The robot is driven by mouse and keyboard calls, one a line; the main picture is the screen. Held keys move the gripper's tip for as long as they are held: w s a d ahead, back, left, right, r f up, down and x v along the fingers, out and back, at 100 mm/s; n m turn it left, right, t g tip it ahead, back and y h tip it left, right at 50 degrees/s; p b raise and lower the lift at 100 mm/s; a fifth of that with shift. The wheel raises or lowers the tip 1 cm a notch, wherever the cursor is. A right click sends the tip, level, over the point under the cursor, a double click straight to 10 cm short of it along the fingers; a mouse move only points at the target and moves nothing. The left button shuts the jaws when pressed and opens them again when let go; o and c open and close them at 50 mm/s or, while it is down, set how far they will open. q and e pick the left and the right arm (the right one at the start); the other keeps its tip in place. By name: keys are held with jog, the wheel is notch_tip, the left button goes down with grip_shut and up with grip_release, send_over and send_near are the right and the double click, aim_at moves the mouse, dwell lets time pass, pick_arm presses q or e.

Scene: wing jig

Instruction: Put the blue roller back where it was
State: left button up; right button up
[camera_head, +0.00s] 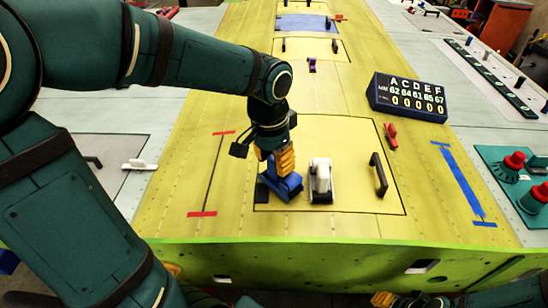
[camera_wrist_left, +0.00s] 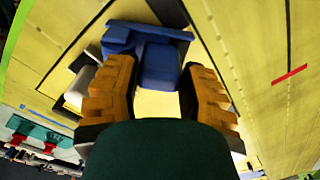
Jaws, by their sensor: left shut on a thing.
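The blue roller (camera_head: 287,187) is at the near left part of the outlined yellow panel (camera_head: 345,140). My left gripper (camera_head: 285,163) points down with its orange fingers shut on it. In the left wrist view the blue roller (camera_wrist_left: 160,65) sits between the two orange fingers of the gripper (camera_wrist_left: 160,85). I cannot tell whether the roller touches the panel. My right gripper (camera_head: 382,298) shows only as an orange fingertip at the bottom edge; the rest is hidden.
A white roller-like tool (camera_head: 320,178) stands just right of the blue roller. Beyond it are a black handle (camera_head: 378,174), red clamp (camera_head: 391,136) and dark number display (camera_head: 407,97). A blue tape strip (camera_head: 463,183) lies right, a red-ended line (camera_head: 211,174) left.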

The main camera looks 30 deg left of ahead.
aim_at(270, 180)
pick_arm(q)
jog(key=shift+f, duration=0.2)
jog(key=o, duration=1.2)
jog(key=shift+c, duration=0.2)
jog(key=shift+r, duration=0.15)
jog(key=shift+r+p, duration=0.3)
notch_tip(270, 180, up, 12)
jog(key=p, duration=0.1)
jog(key=shift+s+a, duration=0.25)
jog(key=shift+s, duration=0.15)
